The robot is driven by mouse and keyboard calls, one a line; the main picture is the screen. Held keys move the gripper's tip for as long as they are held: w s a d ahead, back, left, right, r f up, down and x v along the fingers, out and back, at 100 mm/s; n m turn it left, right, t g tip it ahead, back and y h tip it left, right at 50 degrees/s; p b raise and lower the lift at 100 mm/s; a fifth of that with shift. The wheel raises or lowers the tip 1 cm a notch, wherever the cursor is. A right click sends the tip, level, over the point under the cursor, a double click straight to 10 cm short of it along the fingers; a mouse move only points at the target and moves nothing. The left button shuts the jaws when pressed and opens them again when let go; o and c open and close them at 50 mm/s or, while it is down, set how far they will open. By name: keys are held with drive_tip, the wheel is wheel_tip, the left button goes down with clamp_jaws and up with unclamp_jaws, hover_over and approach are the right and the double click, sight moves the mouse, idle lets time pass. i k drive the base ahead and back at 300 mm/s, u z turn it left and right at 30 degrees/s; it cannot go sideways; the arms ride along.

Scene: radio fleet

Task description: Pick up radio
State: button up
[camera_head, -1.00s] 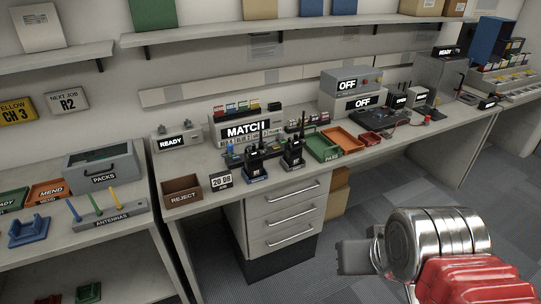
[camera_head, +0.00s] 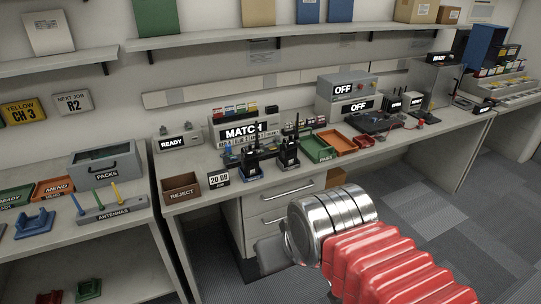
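Two black handheld radios stand upright on the workbench, in front of the MATCH unit. The left radio (camera_head: 251,161) is in a dark blue-based stand, and the right radio (camera_head: 289,154) is beside it. My gripper (camera_head: 268,256) shows at the lower middle as a grey end past a silver wrist and red arm cover. It is in front of the bench drawers, below and apart from the radios. Its fingers are mostly hidden behind the wrist, so I cannot see whether it is open.
A REJECT bin (camera_head: 181,188) and a date sign (camera_head: 218,179) sit left of the radios. A green PASS tray (camera_head: 316,147) and an orange tray (camera_head: 338,142) sit to the right. The MATCH unit (camera_head: 236,131) stands behind. The ANTENNAS rack (camera_head: 109,210) is on the left bench. Open floor lies at right.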

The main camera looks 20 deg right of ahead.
sight(290, 148)
drive_tip(key=u, duration=0.05)
drive_tip(key=i, duration=1.5)
drive_tip(key=u, duration=0.05)
